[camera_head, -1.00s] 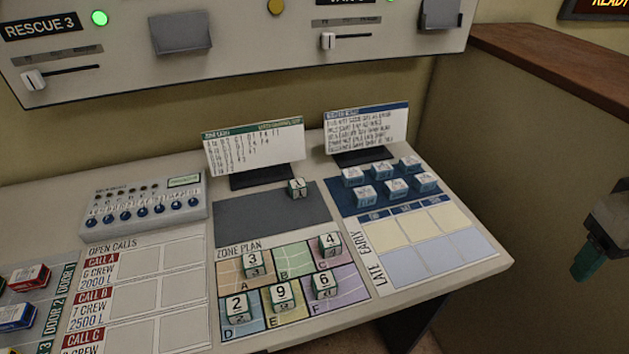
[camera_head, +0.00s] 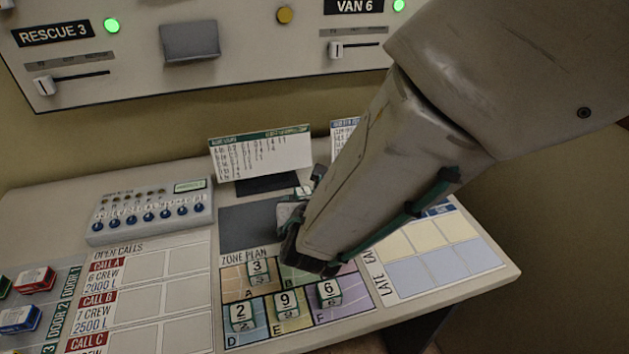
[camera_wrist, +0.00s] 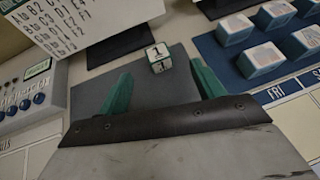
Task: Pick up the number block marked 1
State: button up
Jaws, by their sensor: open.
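The number block marked 1 (camera_wrist: 158,56) is a small white block with green sides, standing on the dark grey mat (camera_wrist: 172,88). In the head view only a sliver of the block (camera_head: 304,190) shows behind my arm, on the right of the mat (camera_head: 245,228). My gripper (camera_wrist: 160,88) is open, its two green fingers apart, with the block ahead of the gap between them. The block is not held. In the head view my arm hides most of the gripper.
Blocks 3 (camera_head: 259,271), 2 (camera_head: 242,316), 9 (camera_head: 286,303) and 6 (camera_head: 329,293) stand on the zone plan in front of the mat. A card stand (camera_head: 262,155) rises behind the mat. Several blue-and-white blocks (camera_wrist: 262,58) sit on a blue mat to the right.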

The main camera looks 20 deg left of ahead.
aim_at(303, 192)
jog(key=x, duration=0.7)
jog(key=shift+w+a, duration=0.15)
jog(key=shift+a, duration=0.15)
jog(key=c, duration=1.2)
